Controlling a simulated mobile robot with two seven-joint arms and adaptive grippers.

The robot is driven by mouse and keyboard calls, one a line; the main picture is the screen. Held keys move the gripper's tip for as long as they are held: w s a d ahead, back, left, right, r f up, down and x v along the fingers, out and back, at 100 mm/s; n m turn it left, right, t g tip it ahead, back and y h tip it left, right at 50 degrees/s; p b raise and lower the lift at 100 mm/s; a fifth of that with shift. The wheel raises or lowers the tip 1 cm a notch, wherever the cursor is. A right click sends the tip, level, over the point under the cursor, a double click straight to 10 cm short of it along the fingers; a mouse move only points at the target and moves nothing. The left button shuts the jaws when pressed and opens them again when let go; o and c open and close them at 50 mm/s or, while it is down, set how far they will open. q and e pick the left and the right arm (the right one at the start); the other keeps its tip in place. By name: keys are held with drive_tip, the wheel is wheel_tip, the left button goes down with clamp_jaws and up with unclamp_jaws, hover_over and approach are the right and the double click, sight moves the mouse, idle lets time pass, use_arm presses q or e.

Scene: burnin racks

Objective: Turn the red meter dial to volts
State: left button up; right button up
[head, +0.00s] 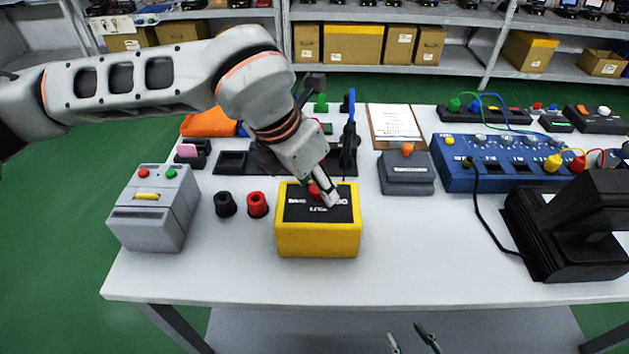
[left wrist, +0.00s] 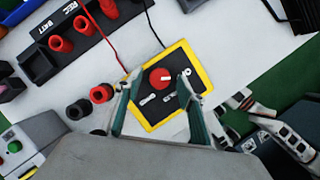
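The yellow meter (head: 318,243) with a black face sits on the white table, in front of my left arm. Its round red dial (left wrist: 160,78) has a white mark and shows whole in the left wrist view; the head view shows only part of it (head: 314,190) behind my gripper. The labels on the face are too small and partly covered to read surely. My left gripper (head: 326,196) points down over the face. In the left wrist view its fingers (left wrist: 159,82) are apart, one on each side of the dial; contact cannot be told. My right gripper (head: 412,340) is open and empty at the bottom edge.
Black and red caps (head: 257,205) stand left of the meter, beside a grey box (head: 153,210) with buttons. A grey box with an orange knob (head: 406,174), a blue panel (head: 470,168) with cables and a black device (head: 570,235) stand to the right. The table front is clear.

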use_arm(q)
drive_tip(key=c, duration=1.1)
drive_tip(key=shift+w+a+r+m+g+h, duration=0.1)
drive_tip(key=shift+m+g+h, duration=0.2)
drive_tip(key=shift+m, duration=0.75)
drive_tip(key=shift+w+f+m+g+h, duration=0.15)
drive_tip(key=shift+m+g, duration=0.2)
drive_tip(key=shift+m, duration=0.65)
drive_tip(key=shift+w+a+r+m+g+h, duration=0.15)
drive_tip(key=shift+m+g, duration=0.2)
drive_tip(key=shift+m, duration=0.7)
drive_tip(key=m+g, duration=0.2)
drive_tip(key=m, duration=0.3)
drive_tip(key=shift+w+d, duration=0.1)
drive_tip(key=shift+w, duration=0.05)
drive_tip(key=shift+m, duration=0.4)
drive_tip(key=o, duration=1.1)
drive_tip(key=v, duration=1.2)
drive_tip(key=shift+w, duration=0.15)
